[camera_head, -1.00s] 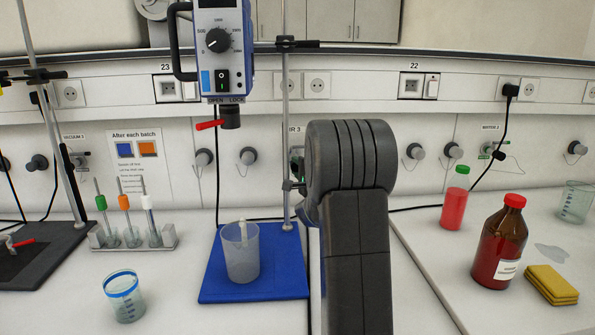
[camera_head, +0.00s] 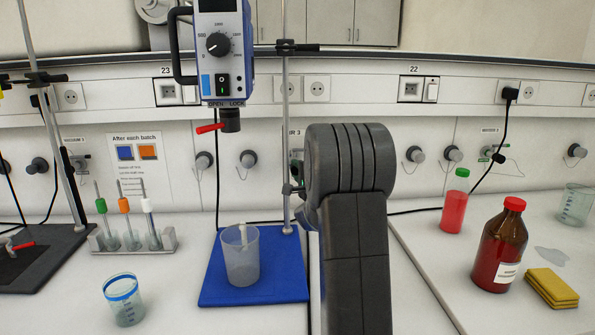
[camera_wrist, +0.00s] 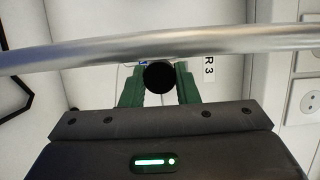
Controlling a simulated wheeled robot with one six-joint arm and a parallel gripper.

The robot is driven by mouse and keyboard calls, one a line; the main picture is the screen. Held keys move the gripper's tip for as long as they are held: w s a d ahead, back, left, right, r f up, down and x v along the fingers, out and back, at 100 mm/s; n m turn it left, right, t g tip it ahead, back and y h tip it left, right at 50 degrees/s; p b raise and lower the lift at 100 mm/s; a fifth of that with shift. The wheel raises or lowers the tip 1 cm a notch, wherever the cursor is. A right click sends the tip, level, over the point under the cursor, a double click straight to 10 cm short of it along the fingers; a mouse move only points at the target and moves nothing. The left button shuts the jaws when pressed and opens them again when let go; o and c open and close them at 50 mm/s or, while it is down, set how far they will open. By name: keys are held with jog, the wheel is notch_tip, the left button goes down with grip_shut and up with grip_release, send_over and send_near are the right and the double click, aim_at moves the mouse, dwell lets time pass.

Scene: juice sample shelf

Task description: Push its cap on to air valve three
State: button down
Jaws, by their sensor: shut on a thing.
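My gripper (camera_wrist: 159,90) shows its two green fingers in the wrist view, shut on a round black cap (camera_wrist: 159,77) seen end-on. In the head view my arm hides most of the gripper and the valve; part of the "AIR 3" label (camera_head: 296,154) shows just left of the arm.
A metal stand rod (camera_head: 286,110) stands just left of my arm and crosses the wrist view (camera_wrist: 110,51) close by. A stirrer (camera_head: 222,50) hangs above a beaker (camera_head: 240,262) on a blue base (camera_head: 282,286). A brown bottle (camera_head: 500,250) stands right.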

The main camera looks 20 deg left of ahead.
jog(key=shift+w+a+p, duration=0.4)
jog(key=shift+w+p, duration=0.4)
jog(key=shift+w, duration=0.05)
jog(key=shift+w+a+p, duration=0.4)
jog(key=shift+w+p, duration=0.35)
jog(key=shift+w, duration=0.1)
dwell(0.8)
jog(key=c, duration=1)
grip_release()
jog(key=shift+c, duration=0.2)
jog(key=shift+s+d, duration=0.1)
jog(key=b+v, duration=0.1)
jog(key=v, duration=1.2)
jog(key=shift+s+d+b, duration=0.2)
jog(key=shift+b, duration=0.1)
